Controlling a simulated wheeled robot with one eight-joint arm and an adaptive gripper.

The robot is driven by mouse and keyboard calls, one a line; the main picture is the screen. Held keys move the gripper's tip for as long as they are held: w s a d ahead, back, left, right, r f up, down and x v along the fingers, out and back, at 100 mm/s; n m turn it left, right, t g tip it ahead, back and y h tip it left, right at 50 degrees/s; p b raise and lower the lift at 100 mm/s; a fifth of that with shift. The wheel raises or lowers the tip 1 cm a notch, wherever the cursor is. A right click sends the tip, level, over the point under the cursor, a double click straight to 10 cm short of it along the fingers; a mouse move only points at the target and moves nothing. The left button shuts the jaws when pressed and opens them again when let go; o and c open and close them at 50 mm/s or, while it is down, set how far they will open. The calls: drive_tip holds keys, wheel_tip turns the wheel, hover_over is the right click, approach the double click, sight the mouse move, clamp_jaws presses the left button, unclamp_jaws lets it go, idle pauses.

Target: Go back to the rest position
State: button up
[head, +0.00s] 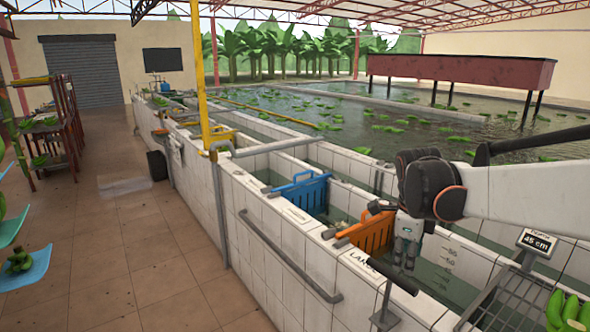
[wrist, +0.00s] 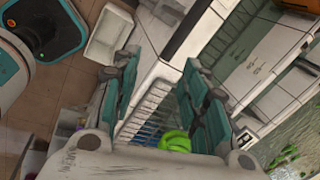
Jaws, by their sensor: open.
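My gripper (head: 404,258) hangs from my white arm, pointing down over the tiled tank near the orange slatted panel. In the wrist view its two teal-padded fingers (wrist: 160,65) stand apart with a gap between them. Nothing is held in the gap. Green bananas (wrist: 176,142) show beyond the fingers, on or beside a metal grating (wrist: 148,118); I cannot tell which. In the head view green bananas (head: 560,308) lie on the metal rack (head: 505,295) at the lower right, apart from my gripper.
An orange panel (head: 372,232) and a blue panel (head: 303,193) stand in the tank channels. The tiled wall (head: 262,262) carries a grey pipe rail (head: 290,255). The tiled floor (head: 150,270) at left is mostly clear.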

drive_tip(key=s+a+f+n+t+b, duration=0.2)
drive_tip(key=s+a+f+n, duration=0.1)
drive_tip(key=s+n, duration=0.8)
drive_tip(key=s+a+f+n+t+y+b, duration=0.1)
drive_tip(key=s+a+f+n+t+b, duration=0.2)
drive_tip(key=s+n, duration=0.8)
drive_tip(key=shift+a+f+n+y, duration=0.3)
drive_tip(key=shift+a+n, duration=0.95)
drive_tip(key=shift+n, duration=0.35)
